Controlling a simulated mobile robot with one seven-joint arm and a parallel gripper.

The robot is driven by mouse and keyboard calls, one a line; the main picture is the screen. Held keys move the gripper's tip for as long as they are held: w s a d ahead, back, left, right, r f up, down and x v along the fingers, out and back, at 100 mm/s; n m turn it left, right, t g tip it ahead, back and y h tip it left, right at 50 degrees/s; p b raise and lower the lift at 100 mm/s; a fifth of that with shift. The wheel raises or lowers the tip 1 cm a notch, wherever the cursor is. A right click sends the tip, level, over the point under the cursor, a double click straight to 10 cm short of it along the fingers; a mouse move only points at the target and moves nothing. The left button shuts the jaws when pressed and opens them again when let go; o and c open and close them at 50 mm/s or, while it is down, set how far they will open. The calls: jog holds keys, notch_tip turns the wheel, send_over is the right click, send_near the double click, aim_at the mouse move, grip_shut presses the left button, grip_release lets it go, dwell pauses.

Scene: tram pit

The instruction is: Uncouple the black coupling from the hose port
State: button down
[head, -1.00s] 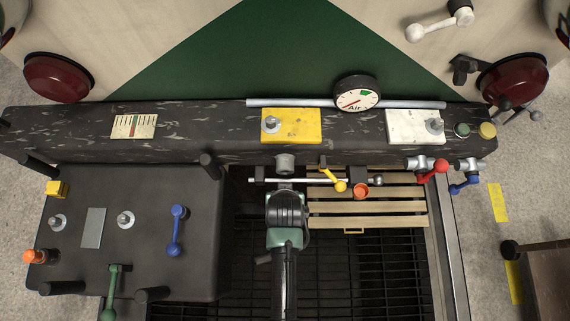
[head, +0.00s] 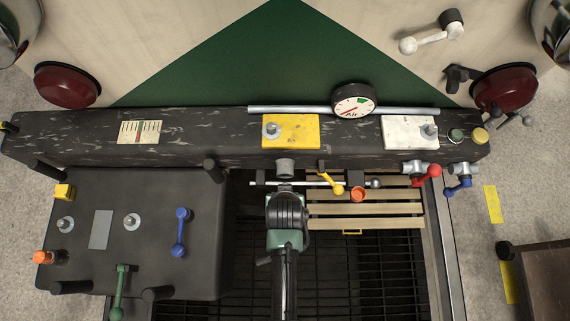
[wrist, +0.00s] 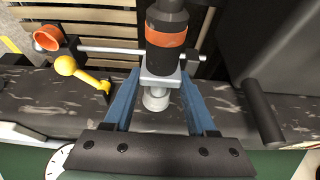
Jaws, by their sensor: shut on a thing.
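The black coupling (wrist: 165,28), a dark cylinder with an orange band, shows at the top middle of the wrist view. My gripper (wrist: 160,76) has its two blue fingers on either side of the coupling's end and is shut on it. The grey hose port (wrist: 155,99) lies between the fingers, in line with the coupling and close to its end. I cannot tell whether the two are still joined. In the head view the port (head: 285,167) sticks out from the dark beam, with my gripper (head: 286,188) just below it. There my wrist hides the coupling.
A thin metal rod (head: 311,183) crosses close to my gripper. A yellow lever (head: 338,189) and an orange cup (head: 358,195) stand right of it. The dark beam (head: 220,150) runs behind, a black panel (head: 145,260) lies left, and wooden slats (head: 370,208) lie right.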

jog(key=shift+r+p, duration=2.45)
jog(key=shift+r, duration=0.1)
